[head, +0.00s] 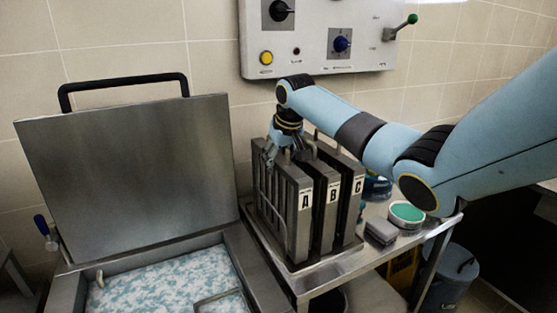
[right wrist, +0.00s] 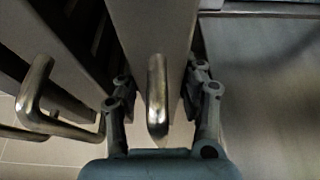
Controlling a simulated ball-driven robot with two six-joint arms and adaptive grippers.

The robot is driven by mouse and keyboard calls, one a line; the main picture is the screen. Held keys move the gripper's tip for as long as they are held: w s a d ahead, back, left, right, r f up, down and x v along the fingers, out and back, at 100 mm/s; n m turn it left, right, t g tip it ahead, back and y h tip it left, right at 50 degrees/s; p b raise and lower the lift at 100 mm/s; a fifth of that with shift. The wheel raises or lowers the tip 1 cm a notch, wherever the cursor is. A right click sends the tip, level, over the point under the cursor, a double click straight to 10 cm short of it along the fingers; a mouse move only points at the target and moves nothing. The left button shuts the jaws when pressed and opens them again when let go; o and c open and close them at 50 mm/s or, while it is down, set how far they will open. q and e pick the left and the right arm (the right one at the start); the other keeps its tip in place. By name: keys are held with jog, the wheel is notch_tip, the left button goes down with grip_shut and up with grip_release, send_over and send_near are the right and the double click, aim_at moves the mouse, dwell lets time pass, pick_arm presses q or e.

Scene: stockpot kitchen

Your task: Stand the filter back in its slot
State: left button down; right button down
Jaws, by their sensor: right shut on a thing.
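A steel filter rack (head: 296,255) stands on a metal side table, with upright places labelled A, B and C. My right gripper (head: 283,150) is over the rack's left, A side, in the head view. In the right wrist view my right gripper (right wrist: 158,82) is shut on a steel filter (right wrist: 150,28), with a finger on each side of its narrow body and its bar handle (right wrist: 157,95) between them. The filter looks upright. Its lower end is hidden, so I cannot tell how deep it sits. My left gripper is not in view.
A neighbouring handle (right wrist: 40,100) is close by in the right wrist view. An open vat with a raised lid (head: 130,175) and pale blue-white contents is left. A grey block (head: 381,232) and a green-topped round tin (head: 407,213) are right of the rack. A control panel (head: 325,40) is above.

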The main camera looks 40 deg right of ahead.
dwell(0.3)
jog(key=c, duration=0.7)
grip_release()
jog(key=shift+s+f, duration=0.1)
jog(key=shift+f, duration=0.05)
jog(key=v, duration=1.2)
